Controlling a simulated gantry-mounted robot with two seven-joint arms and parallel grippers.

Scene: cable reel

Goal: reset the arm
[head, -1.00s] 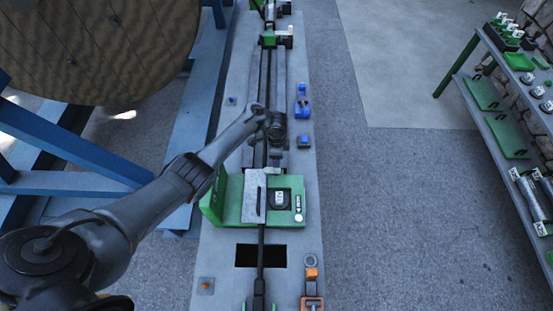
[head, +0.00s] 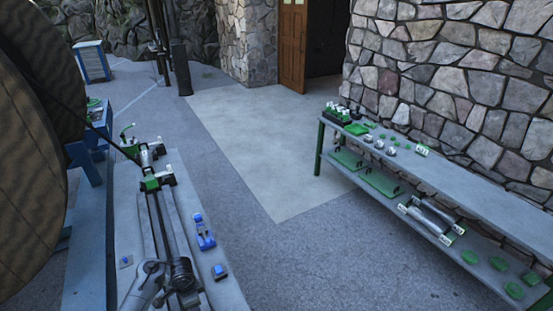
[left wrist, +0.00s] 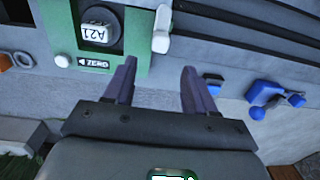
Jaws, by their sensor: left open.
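My left arm reaches in at the bottom of the head view, with its dark wrist (head: 182,272) over the grey bench (head: 205,290). Its fingers cannot be made out there. In the left wrist view my left gripper (left wrist: 159,70) is open, with two dark fingers apart and nothing between them. My right gripper is in neither view.
A blue clamp-like fitting (head: 204,232) and a small blue block (head: 219,271) sit on the bench. A large cable reel (head: 30,170) stands at left. A shelf (head: 440,180) with green and white parts stands at right. The floor (head: 265,255) between is clear.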

